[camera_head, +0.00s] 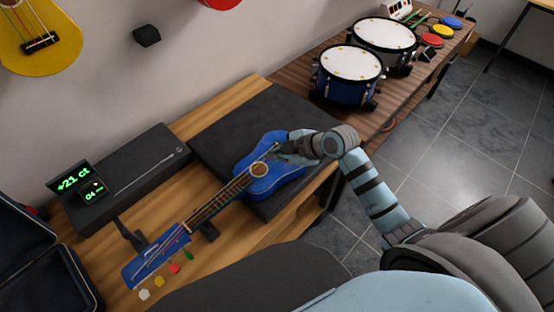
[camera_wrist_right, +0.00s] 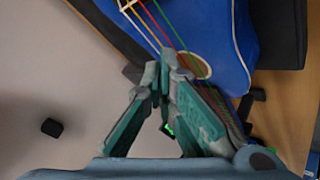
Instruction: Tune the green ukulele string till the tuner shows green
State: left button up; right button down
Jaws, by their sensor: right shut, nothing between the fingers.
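A blue ukulele (camera_head: 262,182) lies with its body on a black pad and its neck toward the lower left. Its head (camera_head: 150,266) has white, yellow, red and green (camera_head: 188,255) tuning pegs along one side. The tuner (camera_head: 75,181) at the left shows "+21 ct" in green figures. My right gripper (camera_head: 276,154) is over the body beside the sound hole. In the right wrist view, my right gripper (camera_wrist_right: 164,72) is shut and empty, with its tips close to the coloured strings (camera_wrist_right: 160,25); contact cannot be told. The left gripper is not in view.
The black pad (camera_head: 222,125) and a long dark box (camera_head: 130,170) lie on the wooden table. An open black case (camera_head: 75,285) is at the lower left. Blue drums (camera_head: 347,88) stand on a farther table. A yellow ukulele (camera_head: 38,55) hangs on the wall.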

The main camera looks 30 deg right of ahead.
jog(key=shift+f, duration=0.15)
jog(key=shift+f, duration=0.25)
jog(key=shift+f+b, duration=0.3)
jog(key=shift+b, duration=0.1)
dwell(0.5)
jog(key=shift+r+p, duration=0.75)
jog(key=shift+p, duration=0.05)
jog(key=shift+r, duration=0.1)
notch_tip(320, 180, up, 5)
jog(key=p, duration=0.5)
